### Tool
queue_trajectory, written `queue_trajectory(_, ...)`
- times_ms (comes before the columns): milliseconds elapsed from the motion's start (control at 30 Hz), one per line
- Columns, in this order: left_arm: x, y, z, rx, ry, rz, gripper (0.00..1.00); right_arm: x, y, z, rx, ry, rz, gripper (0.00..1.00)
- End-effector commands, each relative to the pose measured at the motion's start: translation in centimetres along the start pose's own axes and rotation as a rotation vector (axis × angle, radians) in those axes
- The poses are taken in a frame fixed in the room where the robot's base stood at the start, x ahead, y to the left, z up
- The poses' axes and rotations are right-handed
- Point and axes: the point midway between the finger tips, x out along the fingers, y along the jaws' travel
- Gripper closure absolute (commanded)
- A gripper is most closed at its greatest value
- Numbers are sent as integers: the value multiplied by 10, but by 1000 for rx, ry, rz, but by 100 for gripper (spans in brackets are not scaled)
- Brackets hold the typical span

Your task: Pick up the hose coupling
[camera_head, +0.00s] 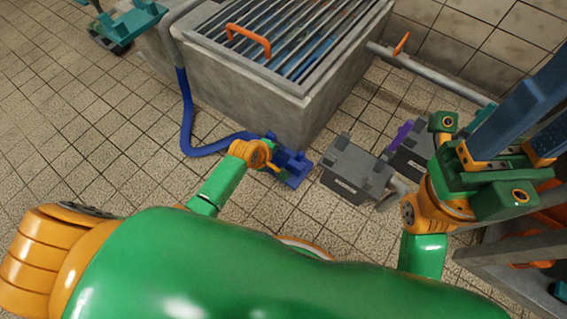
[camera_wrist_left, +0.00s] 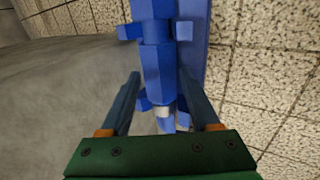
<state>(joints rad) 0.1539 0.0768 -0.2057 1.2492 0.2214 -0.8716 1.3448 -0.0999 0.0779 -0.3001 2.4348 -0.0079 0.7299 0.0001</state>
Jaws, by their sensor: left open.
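The hose coupling (camera_head: 293,174) is a bright blue piece with side lugs, low by the near corner of the concrete basin in the head view. My left gripper (camera_wrist_left: 159,76) is over it, and in the head view my own wrist partly covers the coupling. In the left wrist view the coupling (camera_wrist_left: 156,70) runs lengthwise between the two spread fingers, and no firm contact shows. Its lower end is partly hidden by the gripper. My right gripper (camera_head: 550,105) is at the right edge, fingers apart, with its tips partly out of frame.
A blue hose (camera_head: 185,115) runs down the basin's side to the coupling. The concrete basin (camera_head: 240,80) has a grating and an orange handle (camera_head: 250,38). Grey blocks (camera_head: 352,170) stand right of the coupling. Open tiled floor (camera_head: 90,130) lies to the left.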

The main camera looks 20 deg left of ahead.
Motion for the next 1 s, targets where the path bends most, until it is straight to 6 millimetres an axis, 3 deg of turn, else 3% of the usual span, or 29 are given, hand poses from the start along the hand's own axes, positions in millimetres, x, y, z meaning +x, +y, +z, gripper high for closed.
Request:
queue_trajectory(67,15,-3,0,0,0,0,38,-6,-1,-3,-1,45,-8,50)
queue_trajectory(333,14,0,0,-1,0,0,38,1,-1,-5,-1,64,-12,50)
queue_trajectory(367,14,0,0,-1,0,0,43,1,-1,-5,-1,64,-12,50)
queue_trajectory(567,14,0,0,0,0,0,97,1,-1,-5,-1,63,-12,50)
queue_trajectory(600,14,0,0,0,0,-1,100,1,-1,-5,-1,63,-12,50)
queue_trajectory(867,13,1,0,0,0,1,100,1,-1,-4,-1,61,-11,50)
queue_trajectory(1000,2,7,0,0,-1,0,100,5,0,-2,-1,27,-6,50)
